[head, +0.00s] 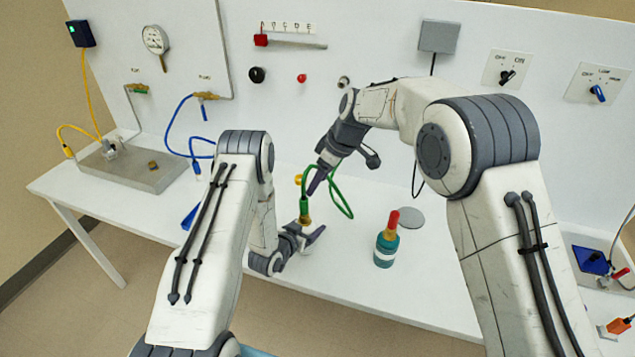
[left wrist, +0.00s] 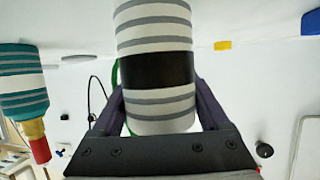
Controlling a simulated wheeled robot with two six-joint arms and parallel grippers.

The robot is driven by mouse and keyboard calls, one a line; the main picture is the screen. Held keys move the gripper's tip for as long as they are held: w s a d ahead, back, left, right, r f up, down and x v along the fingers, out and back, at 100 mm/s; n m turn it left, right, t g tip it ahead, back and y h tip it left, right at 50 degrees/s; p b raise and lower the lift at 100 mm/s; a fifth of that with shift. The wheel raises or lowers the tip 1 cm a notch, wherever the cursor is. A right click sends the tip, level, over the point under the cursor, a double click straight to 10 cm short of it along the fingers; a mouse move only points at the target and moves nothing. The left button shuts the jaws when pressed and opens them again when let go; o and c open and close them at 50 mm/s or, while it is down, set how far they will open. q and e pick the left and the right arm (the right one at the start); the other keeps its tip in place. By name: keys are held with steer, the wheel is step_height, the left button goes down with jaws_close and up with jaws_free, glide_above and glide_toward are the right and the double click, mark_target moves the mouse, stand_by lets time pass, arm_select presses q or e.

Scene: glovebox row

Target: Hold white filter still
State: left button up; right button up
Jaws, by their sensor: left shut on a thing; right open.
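My left gripper (head: 308,238) is low over the white table and shut on the white filter. In the left wrist view the white filter (left wrist: 155,15) is a white cylinder with grey rings and a black middle band, between the fingers (left wrist: 160,105). In the head view my gripper hides most of it. A green hose (head: 346,208) with a green and brass end (head: 304,212) stands right above the left gripper. My right gripper (head: 316,182) is open, pointing down beside the hose's upper end. Whether the hose end touches the filter, I cannot tell.
A teal bottle (head: 386,250) with a red tip stands to the right on the table, near a grey disc (head: 411,217). A blue hose (head: 170,130) hangs at the left. A metal plate (head: 150,175) lies at the far left. The table's front edge is close.

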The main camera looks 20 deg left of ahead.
stand_by(0.3)
arm_select(q)
steer(key=o, duration=1.5)
steer(key=shift+s, duration=0.1)
